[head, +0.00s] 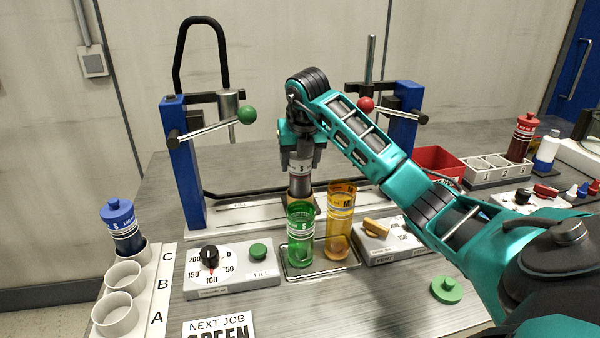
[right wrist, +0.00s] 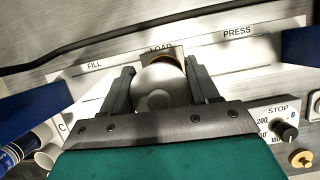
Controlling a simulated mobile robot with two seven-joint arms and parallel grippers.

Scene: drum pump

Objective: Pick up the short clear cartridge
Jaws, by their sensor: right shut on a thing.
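The short clear cartridge (head: 300,181) is upright, with a white band marked S near its top, behind the green cartridge. My right gripper (head: 301,158) comes down on it from above and is shut on its upper part. In the right wrist view the cartridge's pale round end (right wrist: 158,90) sits between the two dark fingers, by the LOAD label. Its foot is partly hidden by the green cartridge, and I cannot tell whether it touches the surface below. My left gripper is not in view.
A green S cartridge (head: 301,240) and a yellow M cartridge (head: 341,215) stand close in front in a tray. Blue-posted presses (head: 183,165) flank the gripper. A FILL dial box (head: 230,270) is front left. A blue-capped cartridge (head: 122,228) stands in a rack at left.

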